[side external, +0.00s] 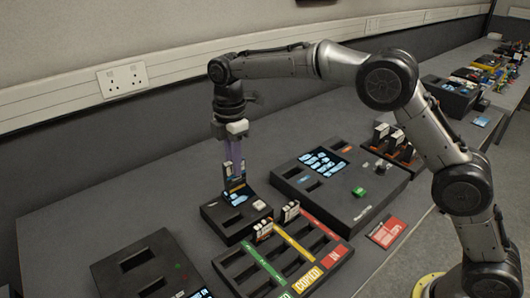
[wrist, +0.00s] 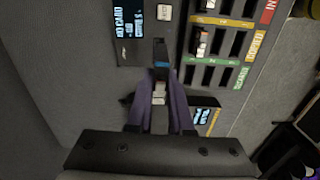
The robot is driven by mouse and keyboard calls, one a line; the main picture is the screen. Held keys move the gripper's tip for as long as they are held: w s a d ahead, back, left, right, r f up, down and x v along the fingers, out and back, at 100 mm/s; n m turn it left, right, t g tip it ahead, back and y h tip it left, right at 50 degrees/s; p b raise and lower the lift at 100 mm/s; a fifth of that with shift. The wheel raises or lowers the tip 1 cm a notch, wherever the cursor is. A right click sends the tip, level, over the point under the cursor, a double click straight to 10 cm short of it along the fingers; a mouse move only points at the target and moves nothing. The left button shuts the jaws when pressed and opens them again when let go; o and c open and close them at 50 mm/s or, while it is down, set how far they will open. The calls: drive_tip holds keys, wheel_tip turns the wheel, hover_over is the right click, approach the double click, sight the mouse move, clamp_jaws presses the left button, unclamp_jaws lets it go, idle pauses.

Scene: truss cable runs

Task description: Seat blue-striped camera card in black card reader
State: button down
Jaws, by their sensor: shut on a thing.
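My gripper (side external: 234,168) is shut on a small card (side external: 236,184), held upright at the back part of the black card reader (side external: 225,226). In the wrist view my purple fingers (wrist: 160,86) flank the card (wrist: 160,65), which shows a blue band and a pale part. The card's far end is at or near a dark slot in the reader (wrist: 150,30). I cannot tell whether its tip is inside the slot. The reader's lit screen (wrist: 129,18) appears to read "NO CARD". A pale square button (wrist: 165,13) sits beside the screen.
A black tray (side external: 321,232) with red, yellow and green strips stands right of the reader, with cards upright in some slots. A large black console (side external: 350,200) with a screen and green button lies behind it. Another black device (side external: 150,262) is at front left. Grey table lies between.

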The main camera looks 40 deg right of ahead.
sight(230, 191)
drive_tip(key=f, duration=0.1)
drive_tip(key=a+f, duration=0.1)
drive_tip(key=f, duration=0.2)
drive_tip(key=shift+w+a+f, duration=0.1)
drive_tip(key=shift+w+a, duration=0.05)
drive_tip(key=shift+a, duration=0.2)
drive_tip(key=shift+f, duration=2.9)
drive_tip(key=shift+f, duration=1.7)
idle(0.6)
drive_tip(key=shift+c, duration=2.1)
unclamp_jaws()
drive_tip(key=shift+r, duration=3.8)
